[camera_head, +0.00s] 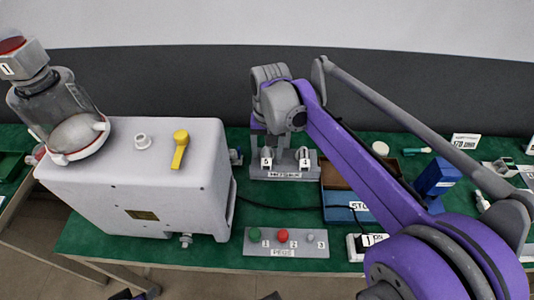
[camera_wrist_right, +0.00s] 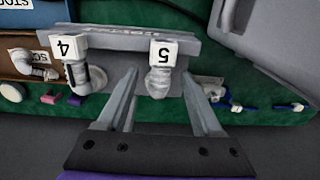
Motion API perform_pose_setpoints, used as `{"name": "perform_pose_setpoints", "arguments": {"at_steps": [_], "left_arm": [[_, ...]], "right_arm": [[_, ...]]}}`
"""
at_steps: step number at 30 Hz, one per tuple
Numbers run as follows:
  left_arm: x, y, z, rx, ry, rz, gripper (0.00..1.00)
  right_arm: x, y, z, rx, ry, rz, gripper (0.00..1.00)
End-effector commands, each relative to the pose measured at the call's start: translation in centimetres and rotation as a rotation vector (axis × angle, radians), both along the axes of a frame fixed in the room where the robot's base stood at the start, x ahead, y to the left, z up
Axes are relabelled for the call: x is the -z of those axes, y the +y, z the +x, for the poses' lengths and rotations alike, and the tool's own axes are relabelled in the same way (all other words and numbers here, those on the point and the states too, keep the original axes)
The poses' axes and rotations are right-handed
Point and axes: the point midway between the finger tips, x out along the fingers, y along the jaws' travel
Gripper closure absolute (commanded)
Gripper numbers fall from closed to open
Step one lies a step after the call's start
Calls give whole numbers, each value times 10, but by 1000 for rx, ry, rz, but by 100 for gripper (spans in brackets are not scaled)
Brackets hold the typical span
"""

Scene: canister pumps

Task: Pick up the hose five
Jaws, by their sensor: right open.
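Hose five (camera_wrist_right: 160,79) is a short, light grey ribbed piece under a white tag marked 5. It stands at the rack (camera_wrist_right: 120,36) in the right wrist view, and its tag also shows in the head view (camera_head: 267,152). My right gripper (camera_wrist_right: 159,72) is open, with one finger on each side of hose five. A gap shows on both sides, and I see no grip on it. In the head view my right arm reaches over from the right, and its fingers are mostly hidden there.
Hose four (camera_wrist_right: 80,72) stands on the same rack, close beside one finger. A grey machine (camera_head: 140,180) with a yellow handle (camera_head: 180,150) fills the left. A plug board (camera_head: 285,242) lies in front. A brown and blue storage box (camera_head: 340,205) is right of the rack.

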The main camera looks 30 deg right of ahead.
Motion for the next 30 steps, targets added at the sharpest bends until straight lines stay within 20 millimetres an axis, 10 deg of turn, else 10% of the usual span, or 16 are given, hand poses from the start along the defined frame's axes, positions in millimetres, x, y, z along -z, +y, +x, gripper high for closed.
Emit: {"name": "perform_pose_setpoints", "arguments": {"at_steps": [12,23,30], "left_arm": [[2,0,0,0,1,0,50],[2,0,0,0,1,0,50],[2,0,0,0,1,0,50]], "right_arm": [[18,1,0,0,0,0,34],[17,1,0,0,0,0,99],[17,1,0,-1,0,0,100]]}}
